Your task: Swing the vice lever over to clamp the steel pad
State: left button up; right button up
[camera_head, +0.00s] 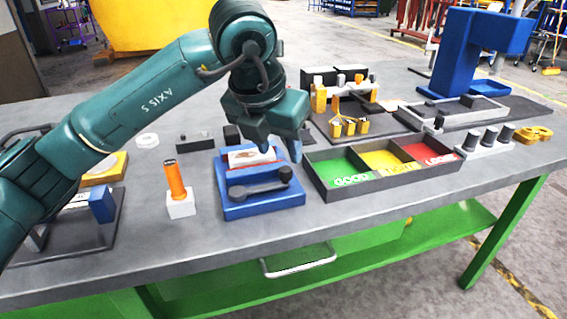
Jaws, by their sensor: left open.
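The blue vice (262,209) sits near the front edge of the grey bench, at the middle of the picture. Its dark lever (258,189) lies across the front part of the vice, with a round knob at its right end. A pale block with a brownish mark (246,157) shows at the back of the vice; I cannot tell whether it is the steel pad. My left gripper (281,151) is open, fingers pointing down, just above and behind the knob end of the lever. It appears apart from the lever and hides part of the vice's back right. My right gripper is not in view.
A tray with green, yellow and red compartments (312,182) stands close to the right of the vice. An orange-handled tool (175,181) stands upright in a white block (181,207) to the left. A blue press (462,50) is at the back right. The bench front is bare.

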aim_at(285, 169)
pick_arm(q)
jog(key=x, duration=0.5)
jog(key=shift+w+f, duration=0.1)
jog(key=shift+f, duration=0.2)
jog(key=shift+c, duration=0.4)
grip_shut()
